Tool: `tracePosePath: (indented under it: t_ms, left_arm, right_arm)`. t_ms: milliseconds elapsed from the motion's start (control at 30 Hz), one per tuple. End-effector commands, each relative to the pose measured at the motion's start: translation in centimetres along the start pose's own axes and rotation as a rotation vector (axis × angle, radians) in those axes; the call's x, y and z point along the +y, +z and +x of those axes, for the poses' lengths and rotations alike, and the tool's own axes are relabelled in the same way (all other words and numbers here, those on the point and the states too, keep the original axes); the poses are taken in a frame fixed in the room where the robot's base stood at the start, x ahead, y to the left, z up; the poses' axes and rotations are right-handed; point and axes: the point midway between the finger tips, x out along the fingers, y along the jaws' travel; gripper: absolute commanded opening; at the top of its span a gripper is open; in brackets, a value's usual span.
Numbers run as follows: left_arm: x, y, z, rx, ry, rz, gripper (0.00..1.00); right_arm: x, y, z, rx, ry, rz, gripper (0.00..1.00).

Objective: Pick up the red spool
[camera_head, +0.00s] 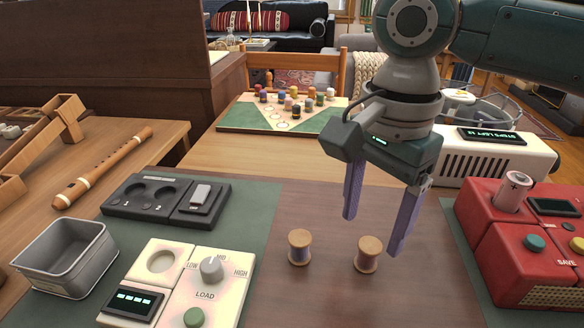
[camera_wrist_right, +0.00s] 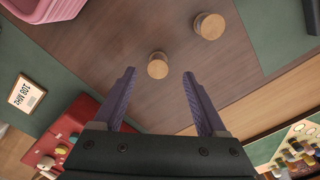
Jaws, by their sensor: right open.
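Two wooden spools stand upright on the brown tabletop. The left spool (camera_head: 299,248) seems to carry dull purple thread. The right spool (camera_head: 368,255) has a darker, brownish-purple winding, and I cannot tell clearly that either is red. My right gripper (camera_head: 373,236) is open and empty, pointing down just above and behind the right spool. In the right wrist view, the right spool (camera_wrist_right: 158,66) shows ahead, in line with the gap between the purple fingers (camera_wrist_right: 160,74). The left spool (camera_wrist_right: 209,26) is farther to the upper right. My left gripper is out of view.
A cream load panel (camera_head: 218,290) and a grey metal bin (camera_head: 68,258) are at left. A red console (camera_head: 520,240) stands at right. Behind are a white machine (camera_head: 500,158) and a game board with pegs (camera_head: 240,115). The table around the spools is clear.

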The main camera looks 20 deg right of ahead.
Motion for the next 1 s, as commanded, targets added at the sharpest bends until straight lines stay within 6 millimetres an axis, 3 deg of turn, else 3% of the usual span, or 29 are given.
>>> tracePosePath:
  t_ms: [300, 600, 1000]
  left_arm:
    - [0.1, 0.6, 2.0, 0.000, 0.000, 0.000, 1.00]
    - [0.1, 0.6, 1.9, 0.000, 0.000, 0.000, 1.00]
    - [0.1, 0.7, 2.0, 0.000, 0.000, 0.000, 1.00]
  right_arm:
    - [0.4, -0.3, 4.7, 0.001, 0.000, -0.001, 0.74]
    - [0.4, -0.3, 5.1, 0.002, -0.001, -0.002, 0.74]
    - [0.4, -0.3, 5.1, 0.001, -0.001, -0.002, 0.31]
